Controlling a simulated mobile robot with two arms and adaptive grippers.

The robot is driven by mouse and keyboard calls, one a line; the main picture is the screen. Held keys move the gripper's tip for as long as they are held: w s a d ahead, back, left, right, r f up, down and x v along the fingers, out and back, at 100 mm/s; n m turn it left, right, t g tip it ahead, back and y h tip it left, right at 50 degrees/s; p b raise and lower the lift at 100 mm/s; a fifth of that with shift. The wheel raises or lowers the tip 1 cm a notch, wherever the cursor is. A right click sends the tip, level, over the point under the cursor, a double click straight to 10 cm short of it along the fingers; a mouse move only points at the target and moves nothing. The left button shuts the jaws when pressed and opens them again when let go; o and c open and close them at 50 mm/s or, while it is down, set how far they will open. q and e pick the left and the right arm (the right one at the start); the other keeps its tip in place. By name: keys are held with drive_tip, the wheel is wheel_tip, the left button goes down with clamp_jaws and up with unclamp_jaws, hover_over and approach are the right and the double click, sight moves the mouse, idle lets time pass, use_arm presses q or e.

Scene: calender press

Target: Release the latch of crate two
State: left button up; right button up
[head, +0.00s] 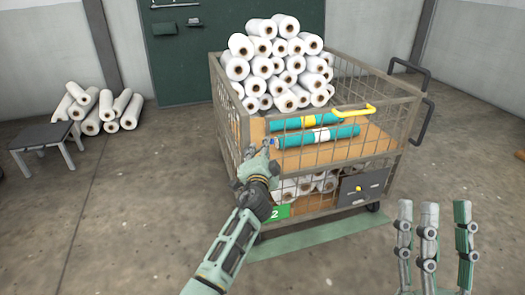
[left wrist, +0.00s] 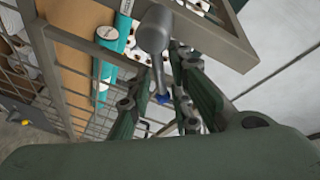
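Crate two is a wire-mesh cage trolley (head: 395,115) with a green label reading 2 (head: 279,212) low at its front left corner. My left gripper (head: 266,150) is at that corner, beside the upper front edge. A small blue tip (head: 273,141) shows by its fingers. In the left wrist view, a grey rounded lever (left wrist: 153,35) with a blue tip (left wrist: 163,98) reaches between the fingers of my left gripper (left wrist: 163,90), which look apart; contact cannot be told. My right gripper (head: 432,225) is open and empty, at lower right.
White rolls (head: 270,65) are piled on the trolley; teal rolls (head: 315,137) lie on its shelf. A small stool (head: 40,140) and loose rolls stand left.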

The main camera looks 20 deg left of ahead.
use_arm(q)
clamp_jaws()
use_arm(e)
drive_tip(key=shift+w, duration=0.1)
drive_tip(key=w+f+g+h+p, duration=0.5)
drive_tip(key=f+g, duration=0.4)
drive_tip(key=f, duration=0.5)
use_arm(q)
drive_tip(key=shift+w+d+f+m+g+p, duration=0.1)
drive_tip(key=shift+f+m+g+p, duration=0.3)
drive_tip(key=shift+m, duration=0.5)
drive_tip(key=shift+s+d+f+m+g+p, duration=0.15)
drive_tip(key=shift+f+m+g+p, duration=0.3)
drive_tip(key=shift+m, duration=0.45)
drive_tip(key=shift+w+d+f+m+g+p, duration=0.15)
drive_tip(key=shift+f+m+g+p, duration=0.25)
drive_tip(key=shift+m, duration=0.5)
use_arm(e)
drive_tip(key=s+d+f+g, duration=0.2)
drive_tip(key=s+f+g, duration=0.2)
drive_tip(key=f, duration=0.3)
drive_tip(key=s+d+f+g+h, duration=0.1)
drive_tip(key=s+d+f+g, duration=0.2)
drive_tip(key=f, duration=0.5)
drive_tip(key=shift+s+f+m+g, duration=0.35)
drive_tip(key=shift+s+g, duration=0.4)
drive_tip(key=shift+g, duration=0.55)
